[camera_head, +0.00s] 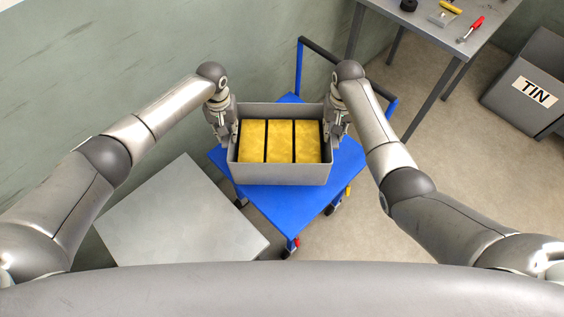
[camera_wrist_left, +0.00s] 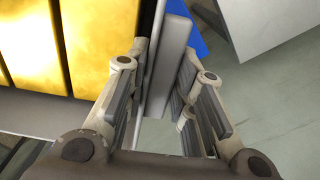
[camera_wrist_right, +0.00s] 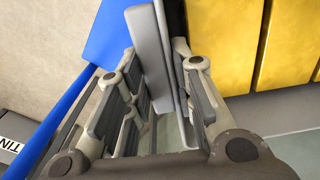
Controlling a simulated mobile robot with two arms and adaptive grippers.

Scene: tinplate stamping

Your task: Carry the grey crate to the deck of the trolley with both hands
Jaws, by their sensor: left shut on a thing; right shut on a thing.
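The grey crate (camera_head: 280,173) holds yellow blocks (camera_head: 280,141) in a row with dark dividers between them. In the head view it is over the blue deck of the trolley (camera_head: 343,160); I cannot tell whether it touches the deck. My left gripper (camera_head: 226,136) is shut on the crate's left wall, which shows between its fingers in the left wrist view (camera_wrist_left: 168,60). My right gripper (camera_head: 336,130) is shut on the right wall, seen between its fingers in the right wrist view (camera_wrist_right: 152,60). The crate looks about level.
A bare grey table top (camera_head: 183,215) lies left of the trolley. The trolley's dark handle (camera_head: 345,65) rises behind the crate. A workbench (camera_head: 440,25) with tools stands at the back right, and a bin marked TIN (camera_head: 535,92) at the far right.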

